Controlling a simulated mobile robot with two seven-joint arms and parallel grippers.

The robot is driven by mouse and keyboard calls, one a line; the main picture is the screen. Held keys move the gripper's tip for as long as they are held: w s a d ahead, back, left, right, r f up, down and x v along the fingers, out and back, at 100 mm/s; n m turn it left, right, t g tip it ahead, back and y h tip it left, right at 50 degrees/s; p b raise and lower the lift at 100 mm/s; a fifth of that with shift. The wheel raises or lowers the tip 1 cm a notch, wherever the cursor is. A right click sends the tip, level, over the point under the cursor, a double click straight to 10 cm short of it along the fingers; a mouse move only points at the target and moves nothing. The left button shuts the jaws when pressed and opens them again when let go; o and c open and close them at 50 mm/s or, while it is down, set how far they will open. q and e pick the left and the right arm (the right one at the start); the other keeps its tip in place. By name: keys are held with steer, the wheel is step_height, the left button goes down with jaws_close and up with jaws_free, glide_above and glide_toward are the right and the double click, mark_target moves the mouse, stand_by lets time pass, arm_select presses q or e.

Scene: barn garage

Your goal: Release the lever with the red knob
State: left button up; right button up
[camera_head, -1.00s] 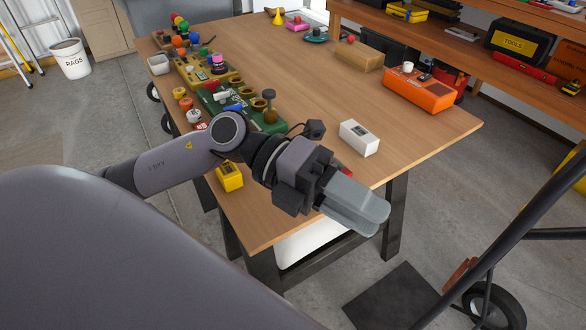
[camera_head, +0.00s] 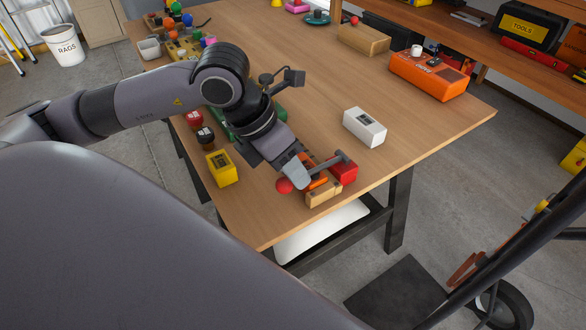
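A red round knob (camera_head: 284,185) shows right at the fingertips of my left gripper (camera_head: 294,174), near the front of the wooden table. Beside it is a small device (camera_head: 322,197) with a tan wooden block, an orange part and a red block (camera_head: 344,170). A thin grey bar (camera_head: 330,163) crosses above the device. My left gripper points down and partly hides the device and any arm of the knob. I cannot tell whether its fingers are apart or touch the knob. My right gripper is out of view.
A white box (camera_head: 365,127) stands just behind the device, and a yellow box (camera_head: 219,168) is to its left. An orange box (camera_head: 430,74) and a wooden block (camera_head: 363,39) with another red ball (camera_head: 355,20) stand farther back.

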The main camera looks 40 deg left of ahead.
arm_select(q)
steer(key=shift+w+d+f, duration=0.15)
steer(key=shift+f, duration=0.4)
jaws_close()
steer(key=shift+r, duration=0.1)
